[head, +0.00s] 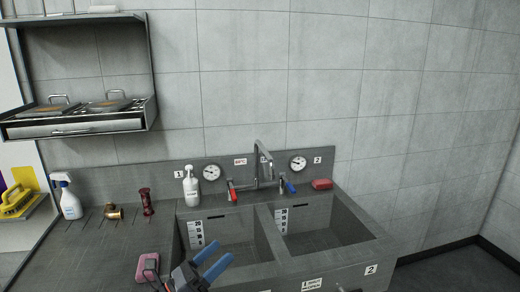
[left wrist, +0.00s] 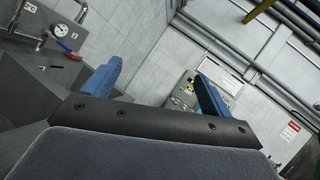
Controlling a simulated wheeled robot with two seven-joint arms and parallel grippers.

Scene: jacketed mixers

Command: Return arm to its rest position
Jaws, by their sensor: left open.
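My left gripper (head: 216,267) is low in the head view, in front of the left basin of the double sink (head: 375,238). Its two blue fingers are apart with nothing between them. In the left wrist view the open fingers (left wrist: 160,78) stand wide apart with only wall and distant equipment behind. The lower part of my left arm is cut off by the bottom edge of the head view. My right gripper does not show in either view.
A pink sponge (head: 147,267) lies on the counter just left of my left gripper. The tap (head: 257,165), red lever (head: 232,192), blue lever (head: 290,186) and white pump bottle (head: 191,187) stand behind the basins. A spray bottle (head: 68,198) stands far left.

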